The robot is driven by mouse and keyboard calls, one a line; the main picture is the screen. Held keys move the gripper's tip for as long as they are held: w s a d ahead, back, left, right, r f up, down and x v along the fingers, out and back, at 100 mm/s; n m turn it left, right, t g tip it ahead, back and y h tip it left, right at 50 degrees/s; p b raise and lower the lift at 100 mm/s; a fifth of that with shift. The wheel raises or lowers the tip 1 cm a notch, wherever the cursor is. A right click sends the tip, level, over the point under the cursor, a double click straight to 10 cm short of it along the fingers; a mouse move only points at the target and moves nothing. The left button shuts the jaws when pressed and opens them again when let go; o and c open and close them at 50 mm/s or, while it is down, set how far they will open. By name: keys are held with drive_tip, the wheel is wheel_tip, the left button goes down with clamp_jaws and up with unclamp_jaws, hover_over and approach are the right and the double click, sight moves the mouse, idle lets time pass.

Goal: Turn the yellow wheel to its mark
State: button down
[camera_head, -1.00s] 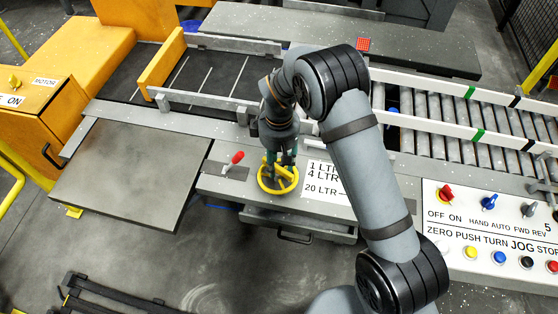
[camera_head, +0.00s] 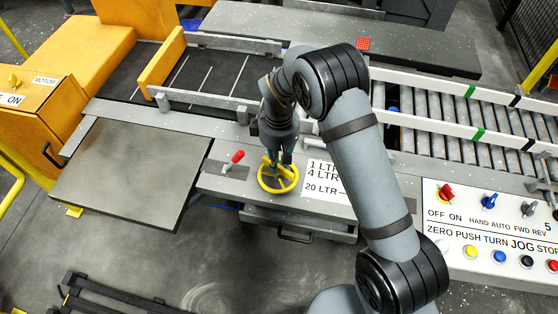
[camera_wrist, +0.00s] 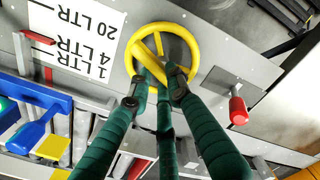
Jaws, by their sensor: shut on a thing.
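The yellow wheel (camera_head: 278,178) lies on the grey bench top, left of the label; it also shows in the wrist view (camera_wrist: 190,38), where its rim and spokes are clear. My gripper (camera_head: 277,160) points down onto it, and its green fingers (camera_wrist: 160,85) are shut on part of the wheel near the rim and a spoke. The white label (camera_head: 325,180) beside the wheel reads 1 LTR, 4 LTR and 20 LTR, with short black lines in the wrist view (camera_wrist: 75,32). The wheel's pointer is not clearly seen.
A red-handled lever (camera_head: 237,157) stands close left of the wheel. A control panel (camera_head: 490,235) with knobs and buttons is at the right. A roller conveyor (camera_head: 460,110) runs behind it. A bare grey plate (camera_head: 135,170) lies to the left.

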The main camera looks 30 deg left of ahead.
drive_tip(key=shift+f+n+b, duration=0.1)
drive_tip(key=shift+n+b, duration=0.2)
drive_tip(key=shift+b, duration=0.1)
drive_tip(key=c, duration=1.7)
unclamp_jaws()
drive_tip(key=shift+o, duration=0.6)
wheel_tip(320, 180, up, 12)
